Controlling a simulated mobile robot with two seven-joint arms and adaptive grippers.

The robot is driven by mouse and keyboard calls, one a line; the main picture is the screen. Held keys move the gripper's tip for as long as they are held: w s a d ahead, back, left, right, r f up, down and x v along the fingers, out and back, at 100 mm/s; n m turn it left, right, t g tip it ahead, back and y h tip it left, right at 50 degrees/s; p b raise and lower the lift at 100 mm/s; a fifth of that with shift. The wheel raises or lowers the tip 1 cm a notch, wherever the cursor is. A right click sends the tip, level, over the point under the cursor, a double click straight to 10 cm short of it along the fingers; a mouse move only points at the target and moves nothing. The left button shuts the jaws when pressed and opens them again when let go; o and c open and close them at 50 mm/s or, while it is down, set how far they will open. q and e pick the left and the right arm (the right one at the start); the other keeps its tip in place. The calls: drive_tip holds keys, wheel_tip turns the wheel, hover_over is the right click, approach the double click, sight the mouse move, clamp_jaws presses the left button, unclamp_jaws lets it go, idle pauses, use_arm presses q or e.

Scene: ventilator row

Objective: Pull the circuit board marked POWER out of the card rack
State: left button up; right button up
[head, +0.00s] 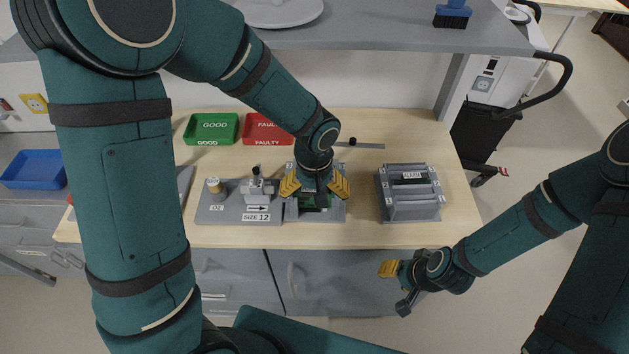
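My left gripper (315,188) reaches down over a grey fixture (336,214) on the wooden bench. Its two yellow fingers are spread apart, one to each side. A green circuit board (316,202) shows in the fixture, below and between the fingers. The gripper covers much of the fixture, and I cannot read a POWER mark on the board. I cannot tell whether a finger touches anything. A second grey slotted unit (410,205) with a small white label stands to the right. My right gripper (396,287) is open and empty, in front of the bench's front edge.
Green GOOD (212,127) and red FAULTY (262,130) trays stand behind. A grey shelf (400,38) overhangs the back. Bare bench shows right of the slotted unit.

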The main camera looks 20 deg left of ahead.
use_arm(q)
drive_tip(key=shift+f, duration=0.55)
drive_tip(key=c, duration=0.9)
drive_tip(key=shift+s+r, duration=0.1)
drive_tip(key=shift+r, duration=0.2)
drive_tip(key=shift+c, duration=0.9)
drive_tip(key=shift+c, duration=0.7)
drive_tip(key=shift+r, duration=0.1)
drive_tip(key=shift+r+p, duration=0.25)
drive_tip(key=shift+p, duration=0.1)
drive_tip(key=shift+c, duration=0.2)
drive_tip(key=shift+r+p, duration=2.9)
drive_tip(key=shift+r, duration=1.25)
